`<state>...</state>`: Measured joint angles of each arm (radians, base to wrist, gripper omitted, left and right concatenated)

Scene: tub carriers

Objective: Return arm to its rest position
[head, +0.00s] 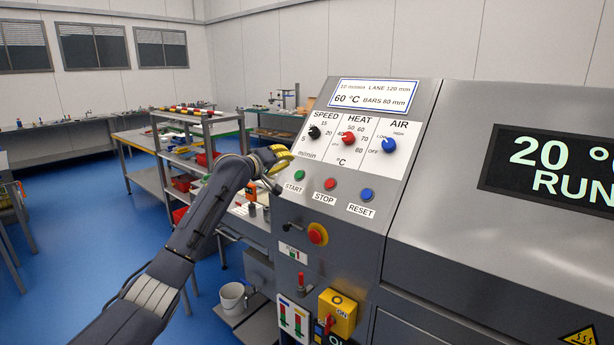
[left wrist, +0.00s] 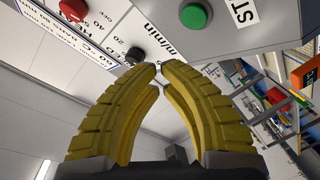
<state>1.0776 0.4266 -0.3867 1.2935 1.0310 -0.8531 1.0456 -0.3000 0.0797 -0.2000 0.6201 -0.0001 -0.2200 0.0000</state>
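My left arm (head: 200,225) reaches in from the lower left to the machine's control panel (head: 340,165). My left gripper (head: 277,157) has yellow fingers and is beside the panel's left edge, near the SPEED knob (head: 314,132) and the green START button (head: 299,175). In the left wrist view the fingertips (left wrist: 160,67) come together with almost no gap and nothing between them. The black knob (left wrist: 135,55) and green button (left wrist: 195,16) show beyond the fingers; I see no clear contact. My right gripper is in neither view.
The panel also has a red HEAT knob (head: 348,139), a blue AIR knob (head: 388,145), a red STOP button (head: 330,183) and a blue RESET button (head: 367,194). A red-on-yellow button (head: 318,234) sits below. A shelved bench (head: 205,115) stands behind my gripper. Blue floor (head: 75,220) is open at left.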

